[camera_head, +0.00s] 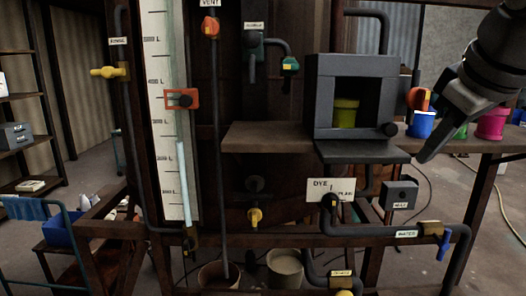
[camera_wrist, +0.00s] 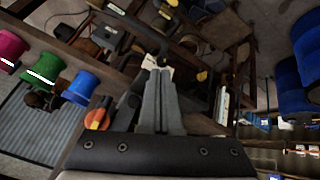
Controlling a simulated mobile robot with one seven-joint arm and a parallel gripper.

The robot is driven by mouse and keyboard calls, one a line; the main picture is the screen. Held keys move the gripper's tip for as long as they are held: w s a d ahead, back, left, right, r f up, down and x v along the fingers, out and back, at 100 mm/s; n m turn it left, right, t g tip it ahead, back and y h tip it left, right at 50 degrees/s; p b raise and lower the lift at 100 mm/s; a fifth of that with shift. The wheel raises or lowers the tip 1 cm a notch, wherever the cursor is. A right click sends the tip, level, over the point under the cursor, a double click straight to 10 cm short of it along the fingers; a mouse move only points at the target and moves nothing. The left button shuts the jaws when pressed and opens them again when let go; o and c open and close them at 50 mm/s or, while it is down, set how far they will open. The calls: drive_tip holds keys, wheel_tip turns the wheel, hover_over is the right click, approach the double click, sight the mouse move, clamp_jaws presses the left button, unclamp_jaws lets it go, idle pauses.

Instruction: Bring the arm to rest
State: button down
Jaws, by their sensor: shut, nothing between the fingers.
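My gripper (camera_head: 424,156) is at the upper right in the head view, at the end of my dark arm. It points down and left, just right of the grey box (camera_head: 354,66). In the wrist view my gripper's two fingers (camera_wrist: 160,82) lie side by side, shut with nothing between them. The grey box has an open front with its flap (camera_head: 362,152) lowered, and a yellow-green cup (camera_head: 345,114) stands inside. I cannot tell whether the fingertips touch anything.
A blue cup (camera_head: 421,125) and a pink cup (camera_head: 493,123) stand on the bench behind my gripper. Pipes with a blue-handled valve (camera_head: 443,244) run below. A tall gauge board (camera_head: 170,60) stands left. Two buckets, one pale-filled (camera_head: 285,272), sit low. Open floor shows at right.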

drive_tip(key=s+a+f+m, duration=0.1)
drive_tip(key=s+a+f, duration=0.2)
drive_tip(key=f, duration=0.5)
drive_tip(key=s+a+f+m+g+b, duration=0.1)
drive_tip(key=s+a+f+m, duration=0.1)
drive_tip(key=f, duration=0.7)
drive_tip(key=s+a+f+m, duration=0.2)
drive_tip(key=s+a+f, duration=0.2)
drive_tip(key=a+f, duration=0.2)
wheel_tip(320, 180, down, 3)
drive_tip(key=shift+s+r+b, duration=0.15)
drive_tip(key=shift+s+b, duration=0.2)
drive_tip(key=shift+b, duration=0.05)
